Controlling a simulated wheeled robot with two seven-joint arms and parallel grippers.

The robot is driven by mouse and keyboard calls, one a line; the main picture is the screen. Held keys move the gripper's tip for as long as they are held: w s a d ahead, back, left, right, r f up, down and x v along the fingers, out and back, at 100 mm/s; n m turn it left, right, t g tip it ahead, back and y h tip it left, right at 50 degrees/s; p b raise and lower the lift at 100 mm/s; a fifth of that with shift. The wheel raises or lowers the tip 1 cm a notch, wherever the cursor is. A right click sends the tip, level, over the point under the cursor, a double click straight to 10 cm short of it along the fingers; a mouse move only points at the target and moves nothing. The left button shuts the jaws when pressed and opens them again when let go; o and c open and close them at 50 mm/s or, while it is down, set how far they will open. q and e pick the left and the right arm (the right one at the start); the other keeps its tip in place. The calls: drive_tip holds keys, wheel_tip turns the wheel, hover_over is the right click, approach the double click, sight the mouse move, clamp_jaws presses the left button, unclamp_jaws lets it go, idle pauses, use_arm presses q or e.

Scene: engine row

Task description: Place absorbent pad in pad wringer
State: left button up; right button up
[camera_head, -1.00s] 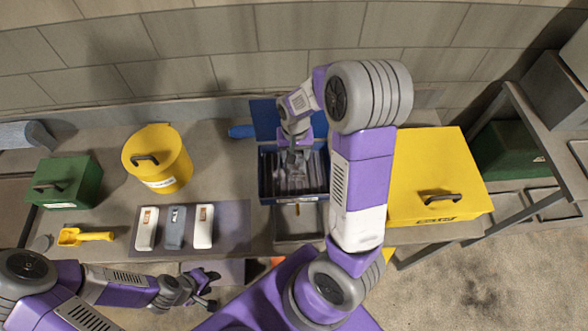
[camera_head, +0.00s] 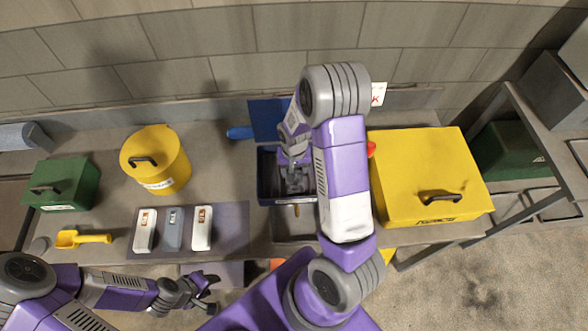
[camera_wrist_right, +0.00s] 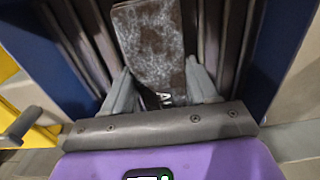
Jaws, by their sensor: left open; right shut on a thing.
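The pad wringer (camera_head: 264,180) is a dark blue open box with a ribbed inside and a blue panel behind it, at the middle of the bench. In the right wrist view its blue side wall (camera_wrist_right: 272,60) and dark slats show on both sides. My right gripper (camera_wrist_right: 160,88) is shut on the absorbent pad (camera_wrist_right: 150,45), a grey-brown speckled piece with white lettering. The gripper (camera_head: 296,182) is over or in the box; how deep the pad sits I cannot tell. My left gripper (camera_head: 211,292) is open and empty by the bench's front edge.
A yellow bucket (camera_head: 155,165), green box (camera_head: 65,184), yellow scoop (camera_head: 82,238) and several small devices on a grey mat (camera_head: 230,222) are left of the wringer. A large yellow bin (camera_head: 420,170) stands close on the right, with a red thing (camera_head: 371,149) beside it.

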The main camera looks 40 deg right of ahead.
drive_tip(key=o, duration=1.1)
drive_tip(key=shift+f, duration=0.15)
drive_tip(key=shift+r, duration=0.25)
wheel_tip(320, 180, up, 12)
drive_tip(key=shift+f+p, duration=0.1)
drive_tip(key=shift+p, duration=0.7)
